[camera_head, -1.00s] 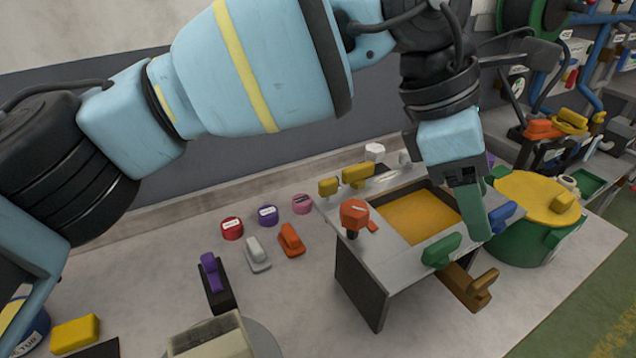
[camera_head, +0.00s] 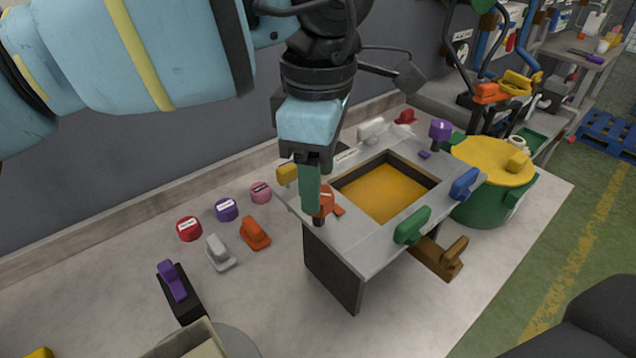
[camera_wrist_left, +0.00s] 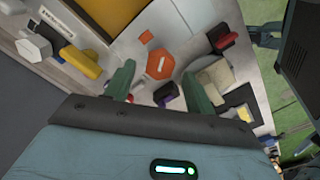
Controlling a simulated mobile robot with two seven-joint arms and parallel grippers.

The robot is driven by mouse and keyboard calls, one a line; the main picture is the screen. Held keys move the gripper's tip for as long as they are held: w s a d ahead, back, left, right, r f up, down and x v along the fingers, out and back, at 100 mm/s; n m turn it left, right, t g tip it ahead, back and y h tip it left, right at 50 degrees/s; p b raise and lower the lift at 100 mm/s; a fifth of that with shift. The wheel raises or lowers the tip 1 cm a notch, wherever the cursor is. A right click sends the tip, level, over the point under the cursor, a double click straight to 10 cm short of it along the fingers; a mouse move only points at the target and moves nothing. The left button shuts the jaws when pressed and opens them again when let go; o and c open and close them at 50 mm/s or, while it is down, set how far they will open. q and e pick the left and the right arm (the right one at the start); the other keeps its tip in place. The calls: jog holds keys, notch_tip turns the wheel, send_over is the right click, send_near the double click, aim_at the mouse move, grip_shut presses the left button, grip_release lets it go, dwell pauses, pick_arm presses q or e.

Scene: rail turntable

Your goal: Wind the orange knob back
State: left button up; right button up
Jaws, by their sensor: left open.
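The orange knob (camera_head: 326,199) stands on the near left part of the grey panel (camera_head: 352,238), left of its yellow recess. A small orange block (camera_head: 339,211) sits on the panel beside it. My left gripper (camera_head: 311,190) is above the knob, pointing down; a green finger hides part of the knob in the head view. In the left wrist view the hexagonal knob (camera_wrist_left: 160,64), with a white mark on top, appears between the two spread green fingers, with room on both sides. I cannot tell whether the fingertips reach down beside it. My right gripper is not in view.
Yellow (camera_head: 287,173), white (camera_head: 371,131), purple (camera_head: 440,130), blue (camera_head: 464,184) and green (camera_head: 412,225) handles surround the recess. A brown handle (camera_head: 440,257) sticks out in front. A green drum with yellow lid (camera_head: 490,160) stands right. Loose knobs lie left on the table.

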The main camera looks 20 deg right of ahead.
pick_arm(q)
jog(key=shift+f, duration=1.2)
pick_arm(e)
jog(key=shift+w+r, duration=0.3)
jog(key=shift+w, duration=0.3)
pick_arm(q)
jog(key=c, duration=1)
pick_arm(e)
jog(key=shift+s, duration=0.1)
